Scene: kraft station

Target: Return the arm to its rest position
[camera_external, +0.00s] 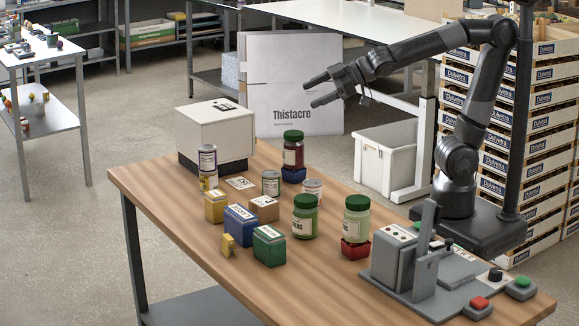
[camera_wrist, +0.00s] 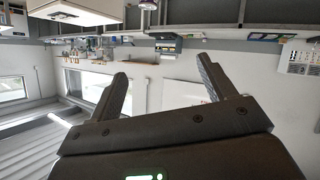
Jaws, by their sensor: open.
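My gripper (camera_external: 318,89) is open and empty, held high above the far side of the wooden table. Its two fingers point left in the external view, well clear of the jars and boxes below. My arm reaches left from its mount beside the table's right end, bent at the elbow. In the wrist view the two spread fingers of my gripper (camera_wrist: 163,88) have nothing between them, and the room behind looks upside down.
The wooden table (camera_external: 165,192) holds a white box (camera_external: 213,138), several jars and small boxes, and a grey lever device (camera_external: 415,262) at right. A Thistacre carton (camera_external: 293,85) stands behind my gripper. Stacked crates (camera_external: 552,130) stand close to my arm at right.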

